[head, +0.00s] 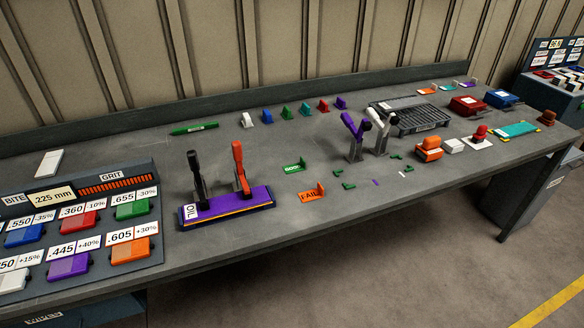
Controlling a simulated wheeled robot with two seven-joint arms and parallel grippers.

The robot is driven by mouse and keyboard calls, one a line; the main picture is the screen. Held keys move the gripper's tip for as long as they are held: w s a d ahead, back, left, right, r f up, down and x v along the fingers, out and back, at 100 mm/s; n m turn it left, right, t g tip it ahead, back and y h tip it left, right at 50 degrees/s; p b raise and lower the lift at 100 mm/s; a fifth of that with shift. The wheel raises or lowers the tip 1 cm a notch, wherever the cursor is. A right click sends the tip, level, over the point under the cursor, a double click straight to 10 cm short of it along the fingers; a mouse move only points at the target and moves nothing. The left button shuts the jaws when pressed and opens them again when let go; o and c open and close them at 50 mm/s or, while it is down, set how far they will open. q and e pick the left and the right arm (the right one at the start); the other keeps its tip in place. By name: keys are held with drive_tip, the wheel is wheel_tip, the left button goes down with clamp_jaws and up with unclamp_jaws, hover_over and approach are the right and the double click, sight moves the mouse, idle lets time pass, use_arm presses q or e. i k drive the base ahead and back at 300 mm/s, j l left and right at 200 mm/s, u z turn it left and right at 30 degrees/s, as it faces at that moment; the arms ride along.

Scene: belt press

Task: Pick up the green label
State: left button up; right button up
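A small green label (294,169) with white lettering, perhaps "GOOD", lies flat in the middle of the bench, with a small green upright tab at its right end. An orange label (308,196) marked FAIL, with a similar tab, lies just in front of it and slightly to the right. Nothing touches the green label. Neither of my grippers shows in the head view.
Left of the labels, a purple OIL tray (228,212) holds a black-handled and an orange-handled tool upright. Tools with purple and white handles (354,128) stand to the right. Small green corner pieces (348,186) lie nearby. A control panel (75,240) fills the left.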

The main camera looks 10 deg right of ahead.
sight(301, 167)
drive_tip(key=i+l, duration=0.15)
drive_tip(key=l, duration=0.15)
drive_tip(key=i+l+u, duration=0.15)
drive_tip(key=l, duration=0.2)
drive_tip(key=i+l, duration=0.15)
drive_tip(key=l, duration=0.15)
drive_tip(key=i+l+u, duration=0.15)
drive_tip(key=l, duration=0.2)
